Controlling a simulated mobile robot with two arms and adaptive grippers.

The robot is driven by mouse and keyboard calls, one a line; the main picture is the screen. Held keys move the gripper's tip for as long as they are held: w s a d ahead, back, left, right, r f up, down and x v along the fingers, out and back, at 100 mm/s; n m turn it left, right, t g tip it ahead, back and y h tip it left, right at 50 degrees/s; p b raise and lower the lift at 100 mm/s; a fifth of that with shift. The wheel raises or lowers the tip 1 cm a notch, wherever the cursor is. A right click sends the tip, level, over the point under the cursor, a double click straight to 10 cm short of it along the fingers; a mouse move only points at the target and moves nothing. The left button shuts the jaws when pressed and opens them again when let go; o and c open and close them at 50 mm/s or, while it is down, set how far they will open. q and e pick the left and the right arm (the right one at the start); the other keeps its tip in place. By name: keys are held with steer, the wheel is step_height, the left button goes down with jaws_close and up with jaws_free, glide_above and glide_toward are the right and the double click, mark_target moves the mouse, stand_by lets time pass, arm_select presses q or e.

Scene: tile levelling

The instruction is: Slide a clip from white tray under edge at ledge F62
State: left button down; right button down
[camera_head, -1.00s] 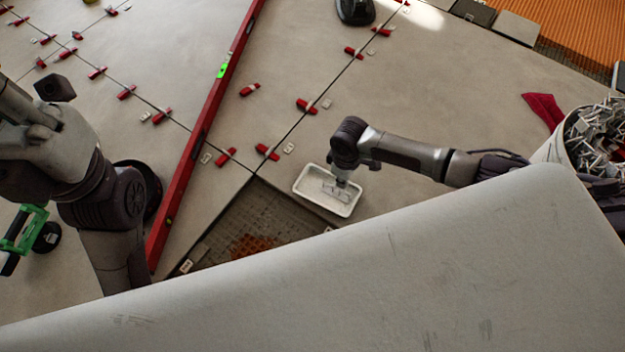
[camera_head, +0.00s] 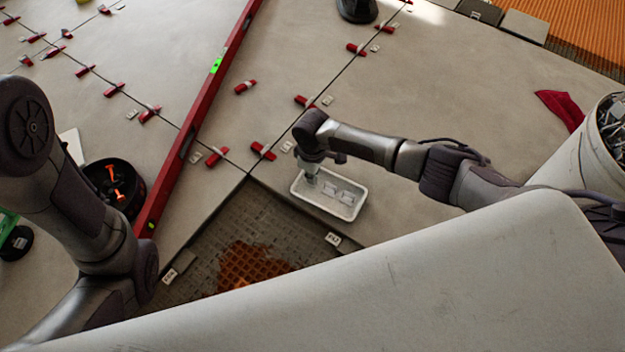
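The white tray (camera_head: 345,212) lies on the tiles beside the open recess, with a few pale clips (camera_head: 337,190) inside. My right gripper (camera_head: 311,178) points down at the tray's left end. Its fingertips are too small to tell whether they are open, shut or holding a clip. The recess (camera_head: 225,225) shows a grey bed with a patch of orange-brown adhesive. Two small labels stand at its edges, one on the right (camera_head: 333,239) and one at the lower left (camera_head: 169,276); I cannot read them surely. My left arm is at the left; its gripper is out of view.
A long red level (camera_head: 190,130) lies across the tiles left of the recess. Red wedges (camera_head: 263,151) sit in clips along the joints. A bucket of clips (camera_head: 600,135) and a red cloth (camera_head: 560,108) are at the right. A large pale surface (camera_head: 400,290) covers the lower foreground.

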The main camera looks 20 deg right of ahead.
steer(key=shift+f, duration=0.25)
steer(key=shift+f, duration=0.15)
steer(key=c, duration=1.8)
jaws_free()
steer(key=shift+f, duration=0.1)
steer(key=o, duration=0.5)
